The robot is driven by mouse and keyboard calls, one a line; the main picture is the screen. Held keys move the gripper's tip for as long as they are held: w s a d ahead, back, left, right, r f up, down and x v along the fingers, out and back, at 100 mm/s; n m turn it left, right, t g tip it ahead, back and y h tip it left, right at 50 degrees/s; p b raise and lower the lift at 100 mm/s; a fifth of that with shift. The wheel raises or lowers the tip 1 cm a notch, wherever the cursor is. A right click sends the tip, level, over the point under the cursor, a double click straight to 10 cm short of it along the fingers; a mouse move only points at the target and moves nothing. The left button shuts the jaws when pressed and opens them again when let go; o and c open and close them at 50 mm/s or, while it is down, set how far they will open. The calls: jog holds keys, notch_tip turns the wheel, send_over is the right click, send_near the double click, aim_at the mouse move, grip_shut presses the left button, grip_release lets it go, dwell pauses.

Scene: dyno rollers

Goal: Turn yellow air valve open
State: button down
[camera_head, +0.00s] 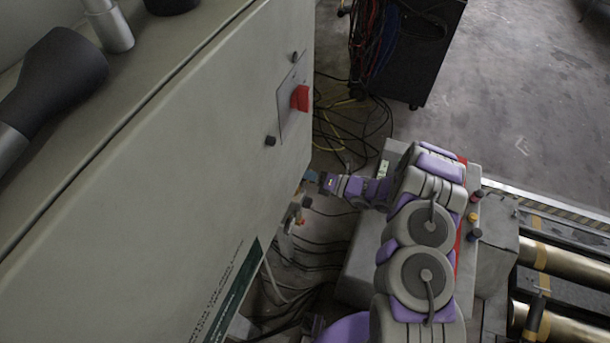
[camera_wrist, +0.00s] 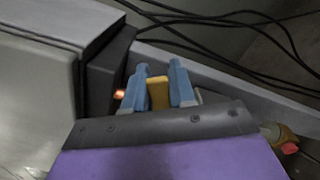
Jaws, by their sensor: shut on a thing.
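The yellow air valve handle (camera_wrist: 158,93) shows in the wrist view, upright between the two blue fingers of my gripper (camera_wrist: 159,84). The fingers are shut on it, one on each side. The valve's body and pipe are hidden behind my gripper. In the head view my gripper (camera_head: 312,177) is at the end of my purple and grey arm, by the lower right edge of the large grey cabinet (camera_head: 170,170). The valve is too small and covered to make out there.
The cabinet carries a red switch (camera_head: 300,98). Loose black cables (camera_head: 310,250) lie on the floor below my gripper. A dark cable rack (camera_head: 420,45) stands at the back. Brass-coloured rollers (camera_head: 560,262) are at the right. Open floor (camera_head: 530,90) lies at the upper right.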

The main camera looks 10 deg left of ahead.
jog(key=n, duration=0.1)
jog(key=s+n, duration=0.1)
jog(key=r+n+b, duration=0.1)
jog(key=n, duration=0.1)
jog(key=shift+s+a, duration=0.15)
jog(key=shift+s, duration=0.15)
jog(key=shift+f, duration=0.1)
dwell(0.4)
jog(key=c, duration=1.3)
grip_release()
jog(key=shift+o, duration=1.4)
jog(key=shift+w+a, duration=0.1)
jog(key=shift+r, duration=0.2)
